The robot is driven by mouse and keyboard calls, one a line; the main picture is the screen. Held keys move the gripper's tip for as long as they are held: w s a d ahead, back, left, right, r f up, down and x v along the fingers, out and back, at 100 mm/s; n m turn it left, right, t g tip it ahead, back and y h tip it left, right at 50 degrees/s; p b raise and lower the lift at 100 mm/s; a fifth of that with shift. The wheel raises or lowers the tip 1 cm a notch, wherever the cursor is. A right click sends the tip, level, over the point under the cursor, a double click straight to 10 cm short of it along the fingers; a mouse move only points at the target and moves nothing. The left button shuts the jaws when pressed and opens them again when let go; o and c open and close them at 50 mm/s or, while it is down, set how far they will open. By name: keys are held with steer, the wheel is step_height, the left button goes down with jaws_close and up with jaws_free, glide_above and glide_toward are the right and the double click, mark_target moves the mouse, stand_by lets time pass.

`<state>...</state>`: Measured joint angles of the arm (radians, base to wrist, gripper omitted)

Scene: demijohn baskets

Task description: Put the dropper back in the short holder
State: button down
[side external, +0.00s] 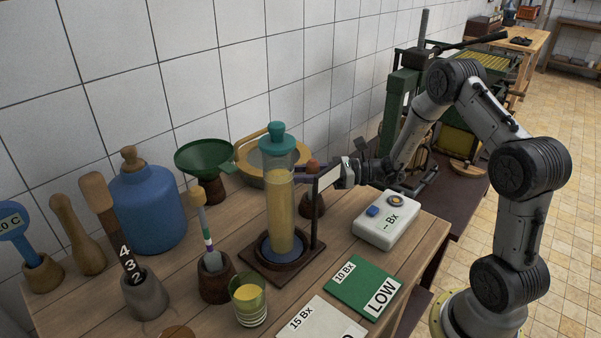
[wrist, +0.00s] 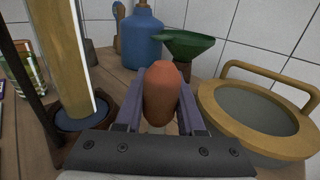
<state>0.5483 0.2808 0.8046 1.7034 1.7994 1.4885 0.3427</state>
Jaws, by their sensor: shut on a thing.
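The dropper shows its reddish-brown bulb (wrist: 161,95) between my two fingers in the wrist view. The bulb (side external: 313,166) also shows in the side view, behind the tall cylinder's stand. My gripper (side external: 314,176) is shut on the dropper, coming in from the right. A short dark-brown holder (side external: 312,207) stands on the bench right below the bulb. The dropper's lower part is hidden by my fingers and the stand's post, so I cannot tell whether its tip is inside the holder.
A tall yellow-filled cylinder (side external: 281,205) on a stand is close in front of my gripper. A green funnel (side external: 208,158), a handled round sieve (wrist: 262,108) and a blue bottle (side external: 147,208) are behind. A white meter (side external: 386,226) stands at right. Cards lie in front.

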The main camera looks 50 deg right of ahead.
steer(key=c, duration=0.5)
jaws_free()
steer(key=shift+s+d+r, duration=0.1)
steer(key=shift+r, duration=0.1)
steer(key=v, duration=1.1)
steer(key=shift+s+d, duration=0.2)
steer(key=shift+s, duration=0.05)
